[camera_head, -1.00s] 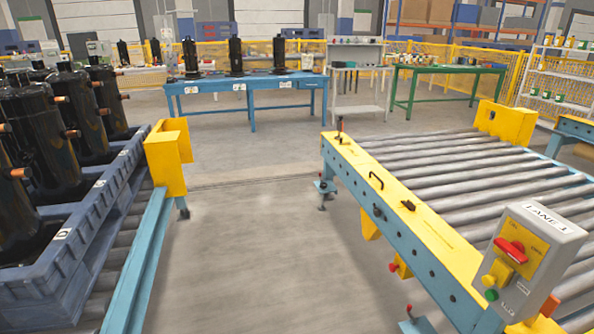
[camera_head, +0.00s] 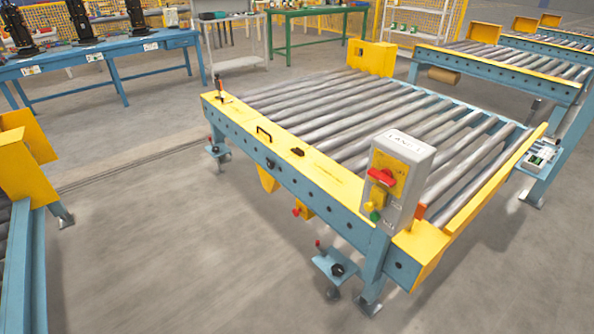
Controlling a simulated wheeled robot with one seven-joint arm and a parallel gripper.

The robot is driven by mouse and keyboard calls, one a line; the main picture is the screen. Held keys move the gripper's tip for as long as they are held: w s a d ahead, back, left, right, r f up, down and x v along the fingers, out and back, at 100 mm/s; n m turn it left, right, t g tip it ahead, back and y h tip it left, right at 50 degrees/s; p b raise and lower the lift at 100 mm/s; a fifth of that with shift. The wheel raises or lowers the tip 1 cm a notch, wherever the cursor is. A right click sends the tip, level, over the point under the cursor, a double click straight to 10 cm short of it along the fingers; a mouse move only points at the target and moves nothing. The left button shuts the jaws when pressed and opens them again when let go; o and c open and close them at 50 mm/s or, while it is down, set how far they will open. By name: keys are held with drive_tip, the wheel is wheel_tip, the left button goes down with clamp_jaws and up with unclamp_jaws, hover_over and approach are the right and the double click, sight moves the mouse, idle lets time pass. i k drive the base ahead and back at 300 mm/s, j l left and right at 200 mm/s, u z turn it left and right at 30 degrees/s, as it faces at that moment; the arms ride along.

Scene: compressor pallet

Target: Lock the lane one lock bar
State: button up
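The lane one conveyor (camera_head: 330,187) stands in the middle of the head view, with grey rollers and a blue and yellow side frame. A control box (camera_head: 397,180) on its near corner carries a LANE 1 label, a red switch, and yellow and green buttons. A small black handle (camera_head: 264,134) and a black knob (camera_head: 297,152) sit on the yellow top rail. A red-tipped lever (camera_head: 219,88) stands upright at the rail's far left end. I cannot tell which part is the lock bar. My gripper is not in view.
A second roller lane (camera_head: 505,62) stands at the back right. A blue table (camera_head: 110,52) and a green table (camera_head: 311,13) stand at the back. A blue footplate (camera_head: 336,267) juts out near the front.

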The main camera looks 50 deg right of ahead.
sight(377, 198)
drive_tip(key=z, duration=1.1)
